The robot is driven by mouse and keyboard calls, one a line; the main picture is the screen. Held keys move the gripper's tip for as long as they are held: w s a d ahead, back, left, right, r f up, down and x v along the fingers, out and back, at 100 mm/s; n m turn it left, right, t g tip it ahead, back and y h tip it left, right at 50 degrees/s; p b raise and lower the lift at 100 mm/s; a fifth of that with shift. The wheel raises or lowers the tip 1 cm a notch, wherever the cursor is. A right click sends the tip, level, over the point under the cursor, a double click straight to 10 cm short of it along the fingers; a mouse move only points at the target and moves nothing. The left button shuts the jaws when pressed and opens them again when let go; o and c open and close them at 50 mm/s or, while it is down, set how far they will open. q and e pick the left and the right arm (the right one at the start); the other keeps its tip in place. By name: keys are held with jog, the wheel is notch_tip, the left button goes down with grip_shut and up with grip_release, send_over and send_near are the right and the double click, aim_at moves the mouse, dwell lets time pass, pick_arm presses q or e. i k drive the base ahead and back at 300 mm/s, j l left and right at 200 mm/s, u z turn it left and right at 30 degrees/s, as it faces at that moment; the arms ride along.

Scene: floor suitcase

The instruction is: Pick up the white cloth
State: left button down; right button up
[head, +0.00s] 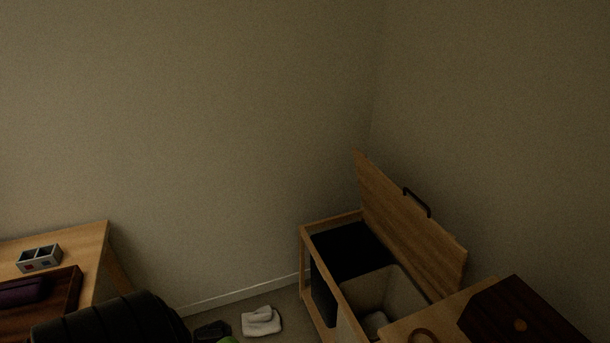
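A folded white cloth (262,321) lies on the floor near the bottom middle of the head view, left of the open wooden chest.
The wooden chest (306,266) stands in the corner, its lid (405,225) raised. A dark item (212,331) and a green thing (228,340) lie beside the cloth. A black rounded object (110,322) is in front. A wooden table (88,238) stands left, a dark box (525,315) right.

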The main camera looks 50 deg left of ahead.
aim_at(265, 322)
jog(key=u, duration=1.95)
jog(key=i+j+z, duration=0.25)
jog(key=i, duration=0.2)
jog(key=i+j+z, duration=0.25)
jog(key=i, duration=0.25)
jog(key=l, duration=0.1)
